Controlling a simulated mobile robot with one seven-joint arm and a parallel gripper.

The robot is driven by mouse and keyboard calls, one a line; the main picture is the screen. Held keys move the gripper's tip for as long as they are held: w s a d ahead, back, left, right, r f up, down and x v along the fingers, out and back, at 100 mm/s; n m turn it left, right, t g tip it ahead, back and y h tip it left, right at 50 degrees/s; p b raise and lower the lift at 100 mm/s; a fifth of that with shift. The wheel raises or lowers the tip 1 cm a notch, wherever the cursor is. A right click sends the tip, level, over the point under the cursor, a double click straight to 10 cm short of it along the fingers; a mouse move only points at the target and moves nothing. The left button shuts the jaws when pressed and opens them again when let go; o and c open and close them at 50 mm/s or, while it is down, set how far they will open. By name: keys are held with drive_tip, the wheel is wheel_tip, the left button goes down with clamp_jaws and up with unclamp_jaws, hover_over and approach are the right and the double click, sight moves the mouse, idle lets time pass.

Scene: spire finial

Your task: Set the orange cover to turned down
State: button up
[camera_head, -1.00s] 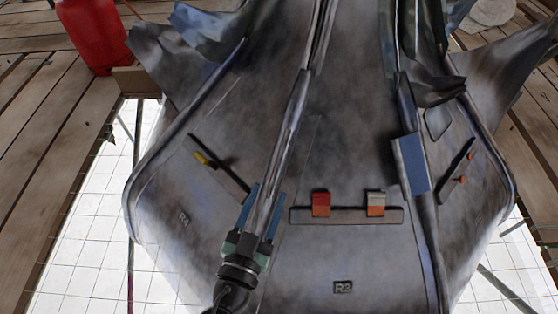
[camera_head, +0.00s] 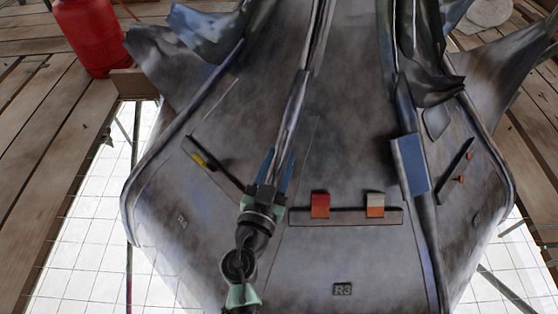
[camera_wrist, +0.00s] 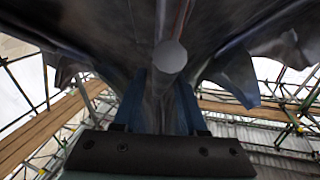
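Two small flaps sit side by side on a narrow ledge on the front panel in the head view. The right flap, the orange cover (camera_head: 375,206), is orange in its lower part and pale grey above. The left flap (camera_head: 320,205) is red all over. I cannot tell how either is hinged. My gripper (camera_head: 277,168) is left of both, over the panel's raised ridge, apart from the flaps. In the wrist view my gripper (camera_wrist: 161,100) has its two blue fingers spread, with a round-ended grey bar (camera_wrist: 170,56) showing between and above them. Neither flap shows there.
A blue plate (camera_head: 410,165) stands on the right ridge beside the orange cover. A yellow piece (camera_head: 201,160) lies on the left panel. Torn metal sheets (camera_head: 430,80) curl out above. The panel below the ledge is clear around the R3 plate (camera_head: 342,289).

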clamp_jaws()
idle(1.2)
